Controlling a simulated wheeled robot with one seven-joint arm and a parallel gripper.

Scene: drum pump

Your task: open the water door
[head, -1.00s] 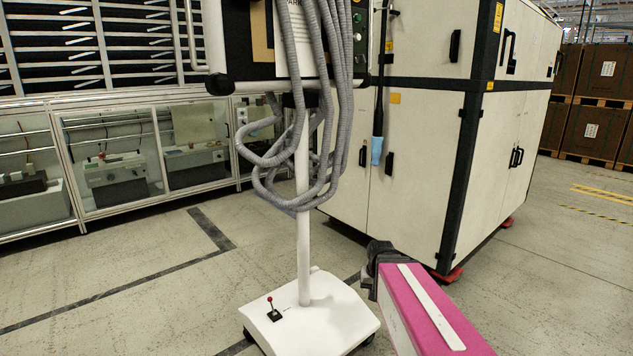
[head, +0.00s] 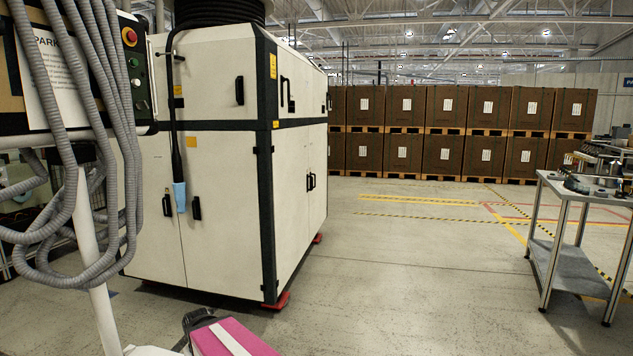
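A large white cabinet (head: 225,235) with black corner trim stands left of centre in the head view. Its lower front has two shut doors, with black handles (head: 196,208) near their seam. The upper front panel has a black handle (head: 240,90). The side has shut lower doors with handles (head: 311,182) and an upper panel with another handle (head: 287,94). I see no readable label that says which is the water door. A dark hose with a light blue end (head: 179,197) hangs over the front. My gripper is not recognisable in view.
A control stand with grey corrugated hoses (head: 127,170) and a white post (head: 92,270) covers the left. A pink-and-white block (head: 240,338) is at the bottom edge. Stacked brown boxes (head: 405,105) stand behind. A metal table (head: 573,265) is at right. The floor between is clear.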

